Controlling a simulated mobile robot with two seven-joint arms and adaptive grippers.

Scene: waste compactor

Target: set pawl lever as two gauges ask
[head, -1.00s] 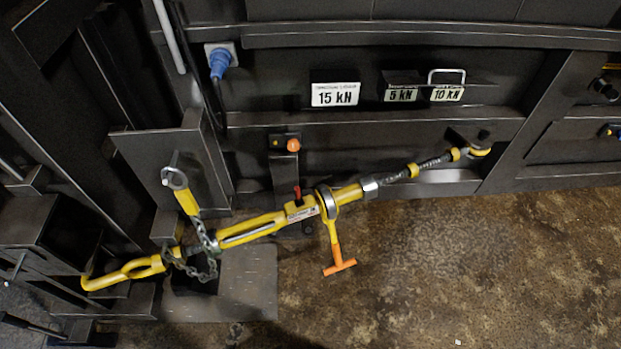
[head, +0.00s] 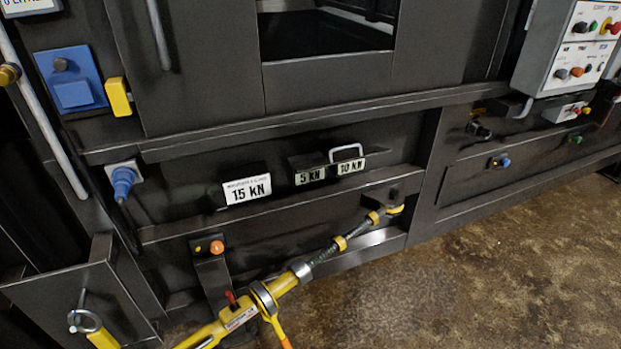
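A yellow ratchet tensioner (head: 286,283) runs from the bottom edge up to a yellow hook (head: 395,209) on the compactor's lower front. A small red lever (head: 230,297), likely the pawl lever, stands up from its body beside a silver ratchet ring (head: 263,299). An orange-ended handle (head: 280,335) hangs below the ring and is cut off by the frame. White plates read 15 kN (head: 247,189), 5 kN (head: 310,176) and 10 kN (head: 350,166) on the ledge above. I see no dial faces on them. Neither gripper is in view.
A grey control panel (head: 582,47) with coloured buttons is at top right. A blue box (head: 72,80) and blue plug (head: 123,181) are at left. An orange button (head: 216,247) sits on a post behind the tensioner. The brown floor (head: 490,275) at right is clear.

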